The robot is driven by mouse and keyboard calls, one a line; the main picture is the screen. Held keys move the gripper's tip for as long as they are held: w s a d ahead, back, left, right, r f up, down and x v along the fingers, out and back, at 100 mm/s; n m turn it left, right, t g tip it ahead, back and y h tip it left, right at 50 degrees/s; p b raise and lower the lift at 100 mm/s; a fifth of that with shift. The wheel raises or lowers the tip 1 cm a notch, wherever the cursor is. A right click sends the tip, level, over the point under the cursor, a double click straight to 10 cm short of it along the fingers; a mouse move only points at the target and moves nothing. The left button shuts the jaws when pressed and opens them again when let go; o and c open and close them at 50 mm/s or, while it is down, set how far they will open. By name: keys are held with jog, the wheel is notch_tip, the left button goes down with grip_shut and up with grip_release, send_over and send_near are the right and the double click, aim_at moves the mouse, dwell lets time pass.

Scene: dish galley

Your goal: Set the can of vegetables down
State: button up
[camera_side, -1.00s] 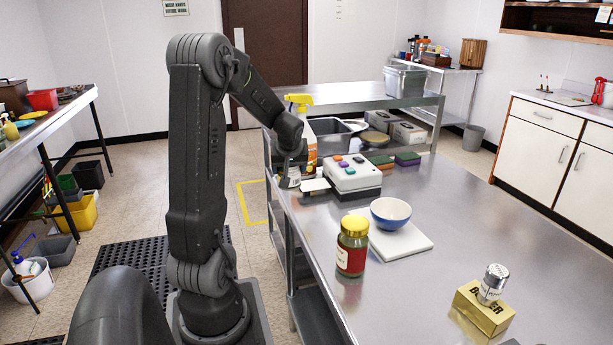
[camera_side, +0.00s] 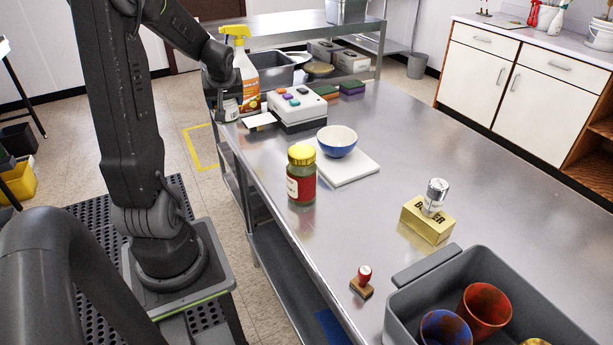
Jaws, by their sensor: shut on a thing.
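My gripper (camera_side: 226,92) points down at the far left edge of the steel table (camera_side: 400,140), left of the spray bottle. It is shut on the can of vegetables (camera_side: 229,110), of which only a small pale and grey part shows below the dark fingers. The can is upright at or just above the table top; I cannot tell whether it touches. The view is too small to read its label.
Close right of the gripper stand a yellow-topped spray bottle (camera_side: 243,70) and a white button box (camera_side: 297,106). A jar (camera_side: 301,175), a blue bowl (camera_side: 337,142) on a white board (camera_side: 349,170), and a grey bin (camera_side: 530,282) are nearer. The table's middle right is clear.

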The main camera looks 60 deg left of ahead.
notch_tip(320, 180, up, 5)
jog(key=shift+r, duration=0.2)
jog(key=w+d+m+t+h, duration=0.1)
jog(key=w+d+m+t, duration=0.3)
jog(key=w+d, duration=0.95)
jog(key=d+m+t+h, duration=0.1)
jog(key=d+m+h, duration=0.55)
jog(key=d, duration=2.15)
jog(key=shift+s+a+f+m+y, duration=0.1)
jog(key=shift+f+m+y, duration=0.35)
jog(key=shift+f, duration=2.25)
jog(key=shift+w+a+f+m+y, duration=0.1)
jog(key=shift+f+m+y, duration=0.35)
jog(key=shift+f, duration=2.25)
jog(key=shift+s+a+f+m+y, duration=0.1)
jog(key=shift+f+m+y, duration=0.3)
jog(key=shift+f, duration=2.3)
jog(key=shift+f, duration=0.1)
